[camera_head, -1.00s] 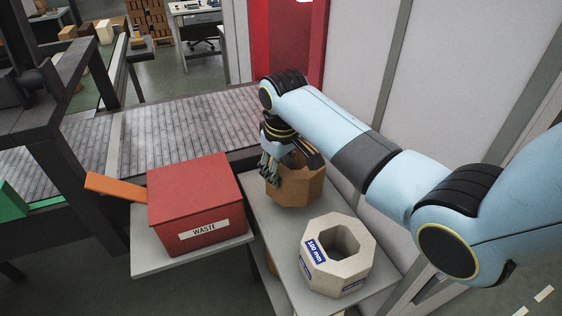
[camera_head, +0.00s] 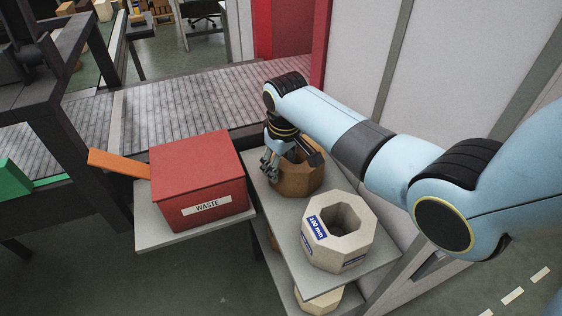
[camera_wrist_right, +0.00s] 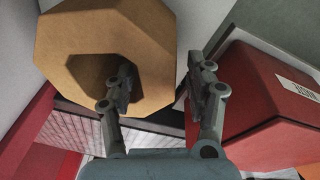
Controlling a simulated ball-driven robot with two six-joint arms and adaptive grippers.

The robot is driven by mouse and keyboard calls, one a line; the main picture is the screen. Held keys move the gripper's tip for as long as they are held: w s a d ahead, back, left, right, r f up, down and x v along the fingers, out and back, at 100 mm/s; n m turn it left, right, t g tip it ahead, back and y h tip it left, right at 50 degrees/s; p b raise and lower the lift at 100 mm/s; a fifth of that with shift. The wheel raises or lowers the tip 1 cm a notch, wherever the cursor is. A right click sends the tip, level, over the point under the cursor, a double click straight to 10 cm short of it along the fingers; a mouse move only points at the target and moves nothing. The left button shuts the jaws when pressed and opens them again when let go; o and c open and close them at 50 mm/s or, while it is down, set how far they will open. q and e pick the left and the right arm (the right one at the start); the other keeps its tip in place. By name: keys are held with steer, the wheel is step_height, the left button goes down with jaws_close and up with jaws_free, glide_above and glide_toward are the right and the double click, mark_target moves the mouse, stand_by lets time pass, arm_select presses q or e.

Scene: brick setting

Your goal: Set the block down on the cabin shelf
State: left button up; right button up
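The brown octagonal block (camera_head: 300,181), with a hole through its middle, stands at the back end of the grey shelf (camera_head: 284,222) beside the wall. It appears to rest on the shelf; its underside is hidden. My right gripper (camera_head: 270,167) is at its left side. In the right wrist view the block (camera_wrist_right: 110,32) fills the upper left. There the gripper (camera_wrist_right: 163,85) is open astride the block's wall, one finger over the hole and one outside, with a visible gap at the outer finger. My left gripper is not in view.
A cream octagonal block (camera_head: 330,258) with blue labels stands on the shelf's front part. A red waste box (camera_head: 198,178) sits on a separate grey platform (camera_head: 165,233) at left. Another cream block (camera_head: 318,301) is on a lower level. A roller conveyor (camera_head: 170,115) runs behind.

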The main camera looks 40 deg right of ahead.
step_height(320, 180, up, 12)
steer(key=s, duration=0.2)
steer(key=shift+a+p, duration=0.3)
steer(key=shift+p, duration=0.1)
steer(key=shift+f, duration=0.15)
stand_by(0.4)
